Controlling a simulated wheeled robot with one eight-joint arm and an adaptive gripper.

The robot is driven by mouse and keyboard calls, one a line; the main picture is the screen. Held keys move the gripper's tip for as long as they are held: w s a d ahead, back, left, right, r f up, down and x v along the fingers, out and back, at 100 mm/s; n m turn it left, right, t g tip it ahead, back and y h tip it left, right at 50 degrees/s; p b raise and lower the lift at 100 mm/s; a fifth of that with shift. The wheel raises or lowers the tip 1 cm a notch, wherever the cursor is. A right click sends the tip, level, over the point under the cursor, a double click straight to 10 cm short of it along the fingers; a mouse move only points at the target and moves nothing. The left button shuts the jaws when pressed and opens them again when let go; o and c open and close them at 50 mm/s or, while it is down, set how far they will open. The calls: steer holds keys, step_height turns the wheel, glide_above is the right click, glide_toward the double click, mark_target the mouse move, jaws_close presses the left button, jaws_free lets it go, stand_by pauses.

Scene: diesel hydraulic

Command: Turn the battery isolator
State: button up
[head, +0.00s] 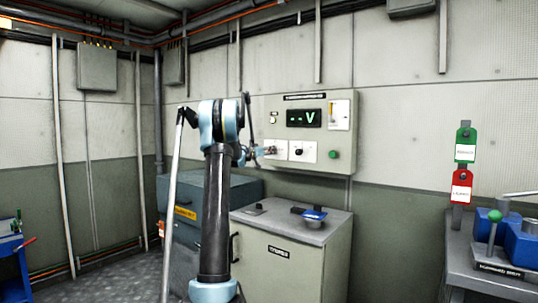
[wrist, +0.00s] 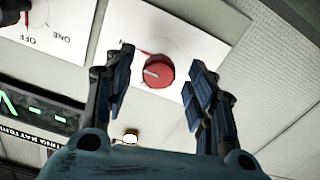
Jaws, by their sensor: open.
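A red round knob (wrist: 158,71), apparently the battery isolator, sits on a white plate in the wrist view. It has a pale pointer mark toward picture left; its label is not readable. My gripper (wrist: 162,57) is open, with one finger on each side of the knob and visible gaps to both. I cannot tell how far the fingertips are from the plate. In the head view my gripper (head: 259,151) is at the lower left of the wall panel (head: 268,111), in front of the left plate, and mostly hides the knob there.
A second knob (head: 298,151) on a plate stands just right of my gripper, with a green button (head: 333,154) beyond it. A display (head: 304,118) is above. A grey cabinet (head: 279,270) stands below the panel. A bench with a blue vise (head: 520,244) is at right.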

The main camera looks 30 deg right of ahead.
steer(key=shift+x, duration=1.15)
steer(key=shift+c, duration=0.6)
steer(key=c, duration=1)
steer(key=shift+o, duration=0.2)
steer(key=shift+n, duration=0.3)
steer(key=n, duration=0.9)
steer(key=shift+a, duration=0.1)
steer(key=n, duration=0.5)
steer(key=shift+w, duration=0.1)
steer(key=shift+n, duration=1.6)
